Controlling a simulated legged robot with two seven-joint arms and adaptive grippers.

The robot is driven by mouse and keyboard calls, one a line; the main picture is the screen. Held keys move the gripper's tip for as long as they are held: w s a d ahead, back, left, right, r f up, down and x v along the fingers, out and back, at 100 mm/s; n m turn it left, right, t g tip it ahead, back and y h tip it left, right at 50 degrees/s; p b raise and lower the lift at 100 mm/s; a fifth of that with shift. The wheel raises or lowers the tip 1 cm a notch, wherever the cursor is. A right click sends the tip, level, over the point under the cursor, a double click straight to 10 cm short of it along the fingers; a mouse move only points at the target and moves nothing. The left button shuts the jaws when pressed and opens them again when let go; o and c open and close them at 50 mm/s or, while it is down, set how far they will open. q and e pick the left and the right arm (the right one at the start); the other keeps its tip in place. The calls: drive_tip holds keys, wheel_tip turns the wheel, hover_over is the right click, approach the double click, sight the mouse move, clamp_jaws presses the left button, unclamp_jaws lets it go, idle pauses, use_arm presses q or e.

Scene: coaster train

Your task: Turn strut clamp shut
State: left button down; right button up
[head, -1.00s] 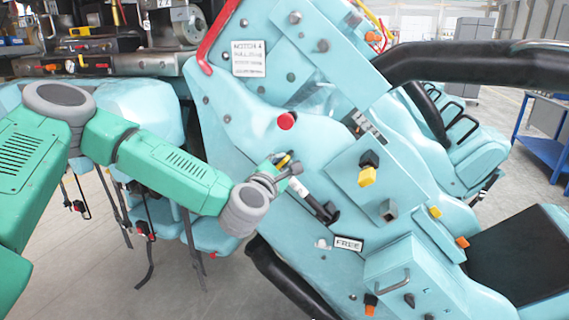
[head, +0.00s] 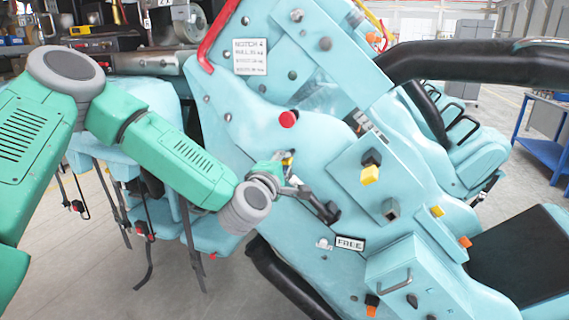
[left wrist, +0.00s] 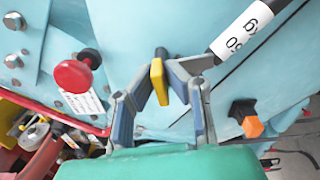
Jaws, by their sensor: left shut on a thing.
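A yellow handle (left wrist: 158,82) on a dark stem stands out from the light blue panel in the left wrist view; it looks like the strut clamp's handle. My left gripper (left wrist: 165,80) has its two fingers closed in on either side of it. In the head view my left gripper (head: 286,172) is at the panel, with a bit of yellow (head: 287,160) at its fingers. A strut, dark with a white printed label (left wrist: 241,27), runs beside the handle; its dark lower end (head: 328,212) shows below the gripper. The gripper hides part of the strut. My right gripper is out of view.
A sign reading FREE (head: 350,243) sits below the strut. A red knob (head: 288,119) is above my gripper. A yellow knob (head: 370,174) sticks out to the right. A black padded bar (head: 470,62) crosses the upper right.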

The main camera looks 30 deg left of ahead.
use_arm(q)
drive_tip(key=m, duration=0.5)
drive_tip(key=shift+f+m, duration=0.25)
drive_tip(key=shift+m, duration=0.05)
drive_tip(key=shift+f+m, duration=0.15)
drive_tip(key=shift+m, duration=1.95)
drive_tip(key=shift+s, duration=0.1)
drive_tip(key=c, duration=1.6)
unclamp_jaws()
drive_tip(key=shift+f, duration=0.1)
drive_tip(key=shift+c, duration=0.2)
drive_tip(key=shift+w, duration=0.2)
drive_tip(key=shift+r, duration=0.2)
drive_tip(key=shift+s, duration=0.3)
drive_tip(key=v, duration=1.1)
drive_tip(key=shift+s, duration=0.15)
drive_tip(key=shift+a+f, duration=0.1)
drive_tip(key=shift+f, duration=0.05)
